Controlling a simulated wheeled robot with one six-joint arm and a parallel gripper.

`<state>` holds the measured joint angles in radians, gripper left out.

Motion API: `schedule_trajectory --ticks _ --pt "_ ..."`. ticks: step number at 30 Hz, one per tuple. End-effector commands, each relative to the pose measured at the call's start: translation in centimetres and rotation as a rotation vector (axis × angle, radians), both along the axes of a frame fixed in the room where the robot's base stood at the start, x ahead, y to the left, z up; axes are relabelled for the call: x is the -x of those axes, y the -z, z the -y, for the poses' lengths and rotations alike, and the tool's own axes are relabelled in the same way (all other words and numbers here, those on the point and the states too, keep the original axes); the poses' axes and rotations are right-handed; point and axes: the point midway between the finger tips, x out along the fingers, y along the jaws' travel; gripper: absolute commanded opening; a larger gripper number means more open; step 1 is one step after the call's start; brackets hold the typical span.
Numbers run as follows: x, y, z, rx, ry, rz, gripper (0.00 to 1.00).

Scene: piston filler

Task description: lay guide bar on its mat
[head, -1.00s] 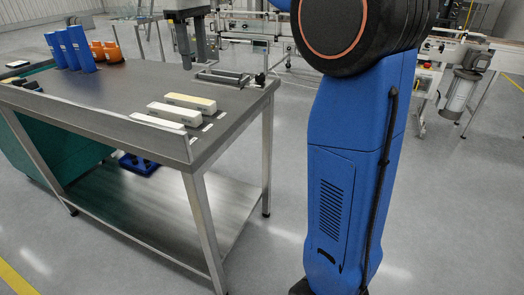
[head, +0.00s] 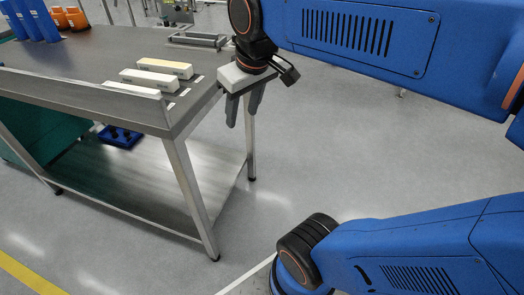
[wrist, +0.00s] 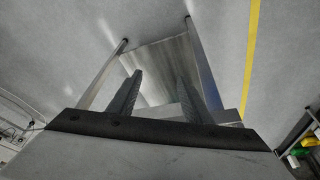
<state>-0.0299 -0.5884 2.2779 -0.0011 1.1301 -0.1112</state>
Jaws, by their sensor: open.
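My gripper (head: 243,115) hangs open and empty off the right end of the workbench (head: 70,62), its fingers pointing down. In the wrist view its two fingers (wrist: 158,88) are spread apart with nothing between them. A dark grey rail-like frame (head: 198,40) lies at the bench's far right corner. I cannot tell which thing is the guide bar, and no mat shows clearly.
Blue upright holders (head: 42,22) and orange parts (head: 70,18) stand at the back left. A blue tray (head: 118,137) shows under the bench. The floor (head: 340,150) to the right is open.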

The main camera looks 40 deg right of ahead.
Motion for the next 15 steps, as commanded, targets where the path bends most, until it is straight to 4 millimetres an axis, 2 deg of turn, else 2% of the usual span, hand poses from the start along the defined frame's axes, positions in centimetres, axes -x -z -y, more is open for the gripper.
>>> schedule_trajectory --ticks 1,6,10,15 --pt "1.6 1.6 0.2 -0.006 0.022 0.016 0.45" --pt "5.0 6.0 0.6 -0.027 0.088 0.063 0.45" --pt "6.4 8.0 0.8 -0.037 0.118 0.082 0.45" --pt "6.9 8.9 0.8 -0.042 0.132 0.092 0.45"
